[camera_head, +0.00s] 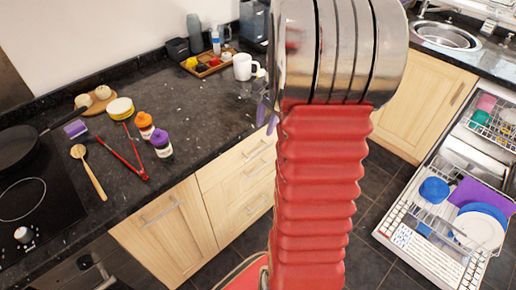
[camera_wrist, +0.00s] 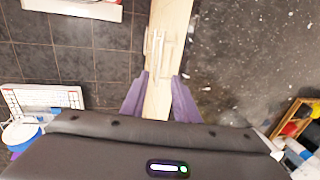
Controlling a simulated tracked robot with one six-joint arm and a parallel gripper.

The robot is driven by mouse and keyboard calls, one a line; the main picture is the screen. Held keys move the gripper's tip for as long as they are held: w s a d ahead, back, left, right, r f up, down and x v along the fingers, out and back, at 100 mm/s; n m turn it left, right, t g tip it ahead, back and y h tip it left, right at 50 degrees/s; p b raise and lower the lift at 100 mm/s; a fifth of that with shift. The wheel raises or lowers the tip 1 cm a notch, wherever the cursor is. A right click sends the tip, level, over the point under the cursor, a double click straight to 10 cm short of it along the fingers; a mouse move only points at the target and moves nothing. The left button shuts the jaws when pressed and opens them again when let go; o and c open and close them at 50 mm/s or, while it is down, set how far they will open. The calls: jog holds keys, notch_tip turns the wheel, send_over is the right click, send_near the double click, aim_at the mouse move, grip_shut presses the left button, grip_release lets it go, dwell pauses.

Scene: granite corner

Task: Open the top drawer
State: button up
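The top drawer (camera_head: 222,166) is the upper pale wood front under the counter, left of my arm, and it looks closed. Its silver bar handle (camera_head: 257,150) is near the front's right part. In the wrist view a pale wood front (camera_wrist: 172,20) runs along the counter edge, with a silver handle (camera_wrist: 158,45). My gripper (camera_wrist: 160,78) has two purple fingers spread apart with nothing between them. The handle lies beyond the fingertips, roughly in line with the gap, apparently not touched. In the head view my arm hides most of the gripper; purple fingers (camera_head: 267,112) show at its left edge.
A lower drawer (camera_head: 245,207) and a cupboard door (camera_head: 165,235) adjoin. The dark counter (camera_head: 205,110) holds bottles, tongs, a white mug (camera_head: 243,66) and a wooden tray (camera_head: 210,65). An open dishwasher (camera_head: 430,250) stands at the right. Dark tiled floor lies between.

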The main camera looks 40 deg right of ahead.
aim_at(258, 152)
jog(key=shift+f, duration=0.15)
jog(key=w+f, duration=0.1)
jog(key=f, duration=0.8)
jog(key=w+f, duration=0.1)
jog(key=f, duration=0.3)
jog(key=shift+w+f, duration=0.15)
jog(key=shift+w, duration=0.2)
jog(key=shift+c, duration=0.5)
grip_shut()
